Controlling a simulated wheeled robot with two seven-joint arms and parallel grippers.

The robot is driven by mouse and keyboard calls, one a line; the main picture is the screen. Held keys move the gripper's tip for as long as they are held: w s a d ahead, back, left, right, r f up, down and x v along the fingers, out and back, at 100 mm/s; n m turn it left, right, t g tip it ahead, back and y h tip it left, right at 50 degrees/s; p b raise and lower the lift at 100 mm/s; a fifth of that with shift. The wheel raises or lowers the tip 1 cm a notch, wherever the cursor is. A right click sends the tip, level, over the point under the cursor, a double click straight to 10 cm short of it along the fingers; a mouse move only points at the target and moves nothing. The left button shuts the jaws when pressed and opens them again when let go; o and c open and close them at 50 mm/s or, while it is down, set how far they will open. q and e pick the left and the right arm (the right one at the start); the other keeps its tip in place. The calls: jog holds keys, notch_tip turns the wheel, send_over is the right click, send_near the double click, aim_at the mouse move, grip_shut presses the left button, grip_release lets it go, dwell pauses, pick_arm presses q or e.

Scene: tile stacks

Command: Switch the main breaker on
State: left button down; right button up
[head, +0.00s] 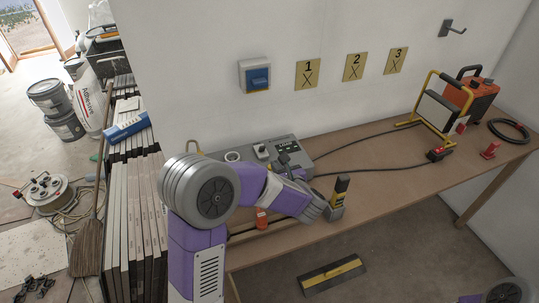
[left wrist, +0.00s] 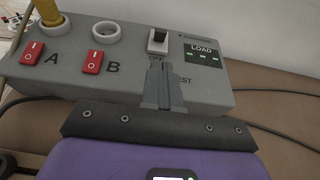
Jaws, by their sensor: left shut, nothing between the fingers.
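A grey power box (head: 318,143) stands on the workbench against the wall. Its white breaker switch with a dark lever (left wrist: 158,41) has the word OFF printed below it; the switch also shows in the head view (head: 262,151). My left gripper (head: 284,160) is shut and empty over the box. In the left wrist view its fingertips (left wrist: 157,66) are just below the switch and cover part of the label ending in "EST". I cannot tell whether they touch the box. My right gripper is out of view.
The box carries red rocker switches A (left wrist: 32,53) and B (left wrist: 93,62), an empty round socket (left wrist: 106,32) and a LOAD display (left wrist: 203,52). A yellow-black tool (head: 339,190) stands right of my gripper. Black cables cross the workbench (head: 390,192); a work lamp (head: 432,108) stands farther right.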

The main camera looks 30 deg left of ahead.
aim_at(263, 149)
pick_arm(q)
jog(key=b+x, duration=0.1)
jog(key=x, duration=0.9)
jog(key=shift+r+g+p, duration=0.2)
jog(key=shift+g+p, duration=0.1)
jog(key=shift+p, duration=0.15)
jog(key=shift+w+h+p, duration=0.1)
jog(key=shift+h+p, duration=0.2)
